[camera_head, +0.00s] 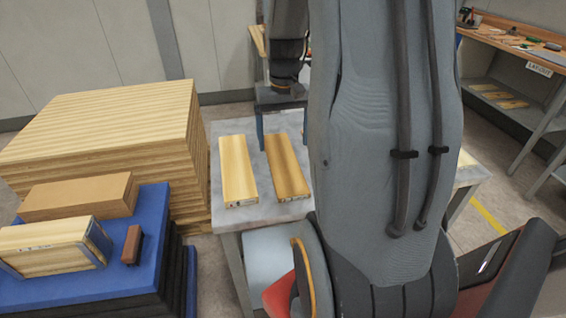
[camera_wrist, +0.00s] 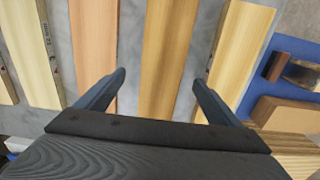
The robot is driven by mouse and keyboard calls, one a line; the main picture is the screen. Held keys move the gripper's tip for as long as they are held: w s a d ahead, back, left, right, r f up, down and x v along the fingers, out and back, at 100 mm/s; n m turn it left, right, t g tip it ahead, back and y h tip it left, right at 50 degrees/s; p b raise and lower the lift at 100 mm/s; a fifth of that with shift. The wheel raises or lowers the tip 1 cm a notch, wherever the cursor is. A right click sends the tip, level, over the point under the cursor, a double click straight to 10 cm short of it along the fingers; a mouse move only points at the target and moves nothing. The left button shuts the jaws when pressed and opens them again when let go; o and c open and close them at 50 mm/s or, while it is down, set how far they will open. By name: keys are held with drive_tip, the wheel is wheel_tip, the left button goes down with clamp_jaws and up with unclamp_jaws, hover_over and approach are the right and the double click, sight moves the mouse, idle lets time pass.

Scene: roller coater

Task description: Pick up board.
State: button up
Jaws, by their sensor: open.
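Several wooden boards lie side by side on a grey table (camera_head: 222,125). In the head view I see a pale yellow board (camera_head: 238,170) and, right of it, a tan board (camera_head: 288,170); my arm hides the others. My gripper (camera_head: 283,146) is open over the far part of the tan board. In the wrist view my gripper (camera_wrist: 159,78) has its fingers apart on either side of the tan board (camera_wrist: 168,50). The pale yellow board (camera_wrist: 238,60) is to its right, a pinkish board (camera_wrist: 95,45) to its left. I cannot tell whether the fingers touch anything.
A large stack of wooden planks (camera_head: 110,125) stands left of the table. In front of it, a blue-topped stack (camera_head: 150,215) carries wooden blocks and a small brown block (camera_head: 132,245). A workbench (camera_head: 515,40) with tools is at the far right.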

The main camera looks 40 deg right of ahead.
sight(283, 161)
drive_tip(key=f, duration=0.1)
drive_tip(key=f+p, duration=0.1)
drive_tip(key=f, duration=0.2)
drive_tip(key=shift+s+a+f+p, duration=0.3)
drive_tip(key=shift+a+f+p, duration=0.05)
drive_tip(key=shift+p, duration=0.05)
drive_tip(key=shift+f, duration=0.5)
drive_tip(key=c, duration=1.2)
drive_tip(key=shift+c, duration=0.8)
drive_tip(key=shift+r, duration=0.1)
